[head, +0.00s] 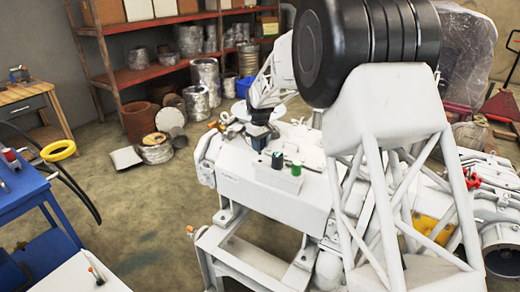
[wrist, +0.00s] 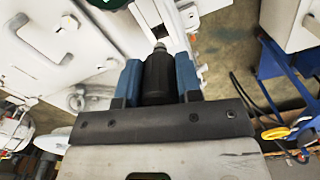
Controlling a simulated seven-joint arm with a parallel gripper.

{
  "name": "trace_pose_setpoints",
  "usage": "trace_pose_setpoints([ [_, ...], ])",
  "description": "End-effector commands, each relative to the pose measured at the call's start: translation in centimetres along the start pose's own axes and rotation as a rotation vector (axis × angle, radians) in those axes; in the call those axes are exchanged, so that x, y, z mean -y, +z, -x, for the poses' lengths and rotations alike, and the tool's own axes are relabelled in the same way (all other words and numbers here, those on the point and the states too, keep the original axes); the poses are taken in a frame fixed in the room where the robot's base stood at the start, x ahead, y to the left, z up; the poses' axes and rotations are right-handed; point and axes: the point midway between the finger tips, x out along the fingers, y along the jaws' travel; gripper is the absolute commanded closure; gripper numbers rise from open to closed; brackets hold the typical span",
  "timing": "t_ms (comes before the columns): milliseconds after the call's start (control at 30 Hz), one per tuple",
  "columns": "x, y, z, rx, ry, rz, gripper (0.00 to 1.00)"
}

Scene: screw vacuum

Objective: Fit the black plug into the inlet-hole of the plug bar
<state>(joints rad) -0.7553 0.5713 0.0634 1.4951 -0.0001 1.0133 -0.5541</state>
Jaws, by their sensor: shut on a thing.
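My gripper (wrist: 158,66) is shut on the black plug (wrist: 158,80) in the wrist view, with a blue finger on each side of it. The plug's narrower grey tip (wrist: 160,47) points away from the gripper, toward the pale machine parts. In the head view my gripper (head: 258,141) is above the far end of the white machine, and the plug cannot be made out there. I cannot pick out the plug bar or its inlet-hole for certain in either view. The tip does not visibly sit in a hole.
The white machine (head: 265,194) fills the middle of the head view. A small white block (head: 286,180) on it carries a dark and a green knob. Shelves and cans stand behind.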

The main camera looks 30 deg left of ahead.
Motion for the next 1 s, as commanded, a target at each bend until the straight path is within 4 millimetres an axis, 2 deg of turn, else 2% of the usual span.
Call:
trace_pose_setpoints([
  [233,0.0,0.0,-2.1,-0.001,0.000,0.000,0.93],
  [1000,0.0,0.0,-3.1,-0.002,0.001,0.000,0.93],
])
